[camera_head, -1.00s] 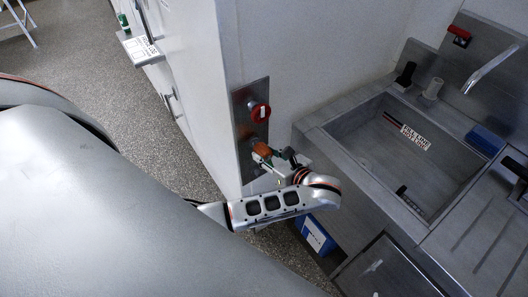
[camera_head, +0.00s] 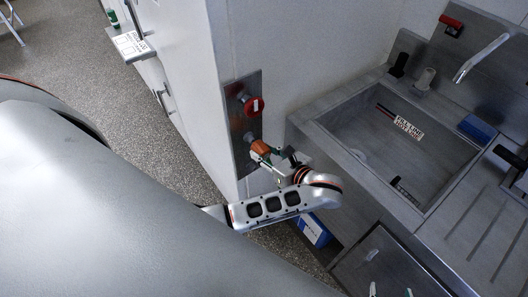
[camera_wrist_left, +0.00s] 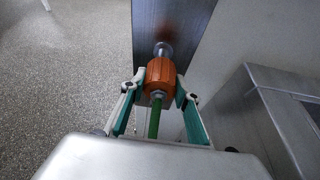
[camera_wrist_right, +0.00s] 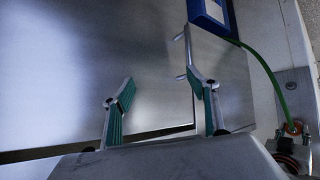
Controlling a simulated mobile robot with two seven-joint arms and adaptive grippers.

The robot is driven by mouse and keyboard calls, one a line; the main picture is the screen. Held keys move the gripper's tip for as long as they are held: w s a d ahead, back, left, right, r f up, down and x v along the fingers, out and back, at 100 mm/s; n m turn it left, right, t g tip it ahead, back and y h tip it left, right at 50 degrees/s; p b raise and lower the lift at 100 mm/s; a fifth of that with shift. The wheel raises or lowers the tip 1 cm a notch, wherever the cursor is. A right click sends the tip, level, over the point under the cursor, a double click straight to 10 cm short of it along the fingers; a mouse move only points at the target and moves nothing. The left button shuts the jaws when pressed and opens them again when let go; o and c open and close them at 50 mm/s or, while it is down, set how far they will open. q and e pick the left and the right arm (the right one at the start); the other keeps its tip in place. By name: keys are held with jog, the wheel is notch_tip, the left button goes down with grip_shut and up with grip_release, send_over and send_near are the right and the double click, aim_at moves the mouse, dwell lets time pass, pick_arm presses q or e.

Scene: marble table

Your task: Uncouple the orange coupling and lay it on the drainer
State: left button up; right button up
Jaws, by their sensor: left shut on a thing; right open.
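The orange coupling (camera_head: 260,147) sits at the lower fitting of the metal wall plate (camera_head: 243,120), below a red round knob (camera_head: 253,105). My left gripper (camera_wrist_left: 158,88) is shut around the coupling (camera_wrist_left: 160,73); a metal stub shows at its far end and a green hose (camera_wrist_left: 154,122) at its near end. I cannot tell whether it is still joined to the fitting. The grooved drainer (camera_head: 478,236) is to the right of the sink, with bare grooves in view. My right gripper (camera_wrist_right: 158,95) is open and empty in front of a metal cabinet door (camera_wrist_right: 60,70).
The sink basin (camera_head: 375,155) lies between the wall plate and the drainer. A blue box (camera_head: 314,231) stands low beside the cabinet. A blue sponge-like block (camera_head: 477,128) and tap (camera_head: 485,62) are at the back. A black-handled object (camera_head: 512,157) is at the far right.

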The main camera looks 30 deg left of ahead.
aim_at(266, 157)
pick_arm(q)
jog(key=shift+s+d, duration=0.25)
jog(key=shift+d, duration=0.35)
jog(key=shift+s+d, duration=0.25)
jog(key=shift+d, duration=0.35)
jog(key=shift+s+d, duration=0.25)
jog(key=shift+d, duration=0.35)
